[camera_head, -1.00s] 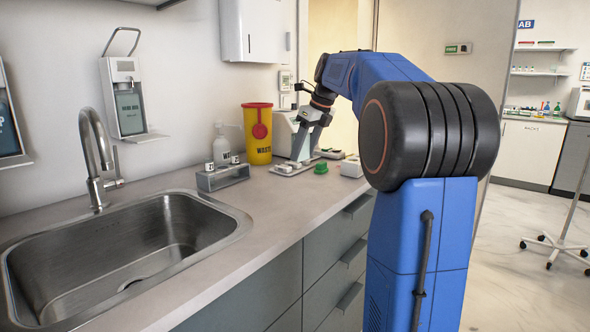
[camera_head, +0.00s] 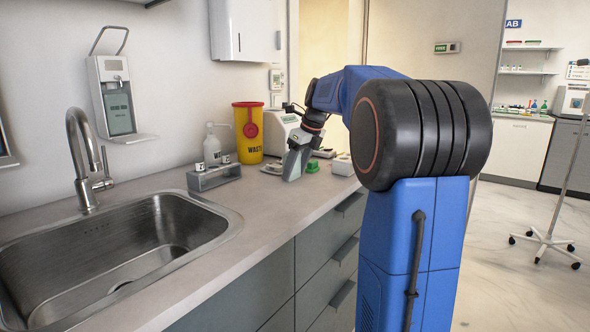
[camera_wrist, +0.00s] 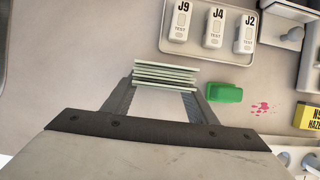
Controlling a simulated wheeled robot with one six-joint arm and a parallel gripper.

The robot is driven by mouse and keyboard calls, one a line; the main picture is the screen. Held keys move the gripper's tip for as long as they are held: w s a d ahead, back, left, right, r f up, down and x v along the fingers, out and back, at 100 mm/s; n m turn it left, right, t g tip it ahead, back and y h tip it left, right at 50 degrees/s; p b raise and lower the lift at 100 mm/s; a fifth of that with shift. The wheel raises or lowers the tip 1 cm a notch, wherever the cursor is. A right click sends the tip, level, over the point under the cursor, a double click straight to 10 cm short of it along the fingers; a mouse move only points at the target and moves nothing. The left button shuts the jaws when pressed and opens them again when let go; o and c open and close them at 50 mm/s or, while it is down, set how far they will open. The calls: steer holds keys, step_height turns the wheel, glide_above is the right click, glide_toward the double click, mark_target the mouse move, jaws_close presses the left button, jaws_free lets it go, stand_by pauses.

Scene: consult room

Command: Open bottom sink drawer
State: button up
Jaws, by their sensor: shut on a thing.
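Three dark bar handles sit one above another on the grey drawer fronts under the counter: the top drawer (camera_head: 322,223), the middle drawer (camera_head: 322,263) and the bottom drawer (camera_head: 322,304). The drawers look closed. The sink (camera_head: 100,255) is set in the counter to their left. My gripper (camera_head: 293,172) is over the far part of the counter, away from the drawer handles. In the wrist view my gripper (camera_wrist: 165,80) is shut on a stack of thin pale green plates (camera_wrist: 168,72) between its fingers. The tips' contact is partly hidden.
A green block (camera_wrist: 224,93) lies beside the right finger. A tray of labelled testers (camera_wrist: 205,55) lies beyond the plates. A yellow waste bin (camera_head: 249,140), a bottle (camera_head: 212,150) and a grey rack (camera_head: 214,177) stand left of my gripper. Floor at right is clear near me.

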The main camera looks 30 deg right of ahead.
steer(key=o, duration=1.1)
steer(key=v, duration=1.1)
steer(key=shift+r, duration=0.45)
steer(key=shift+c, duration=0.7)
steer(key=shift+s+r, duration=0.1)
steer(key=shift+r, duration=0.1)
steer(key=c, duration=0.8)
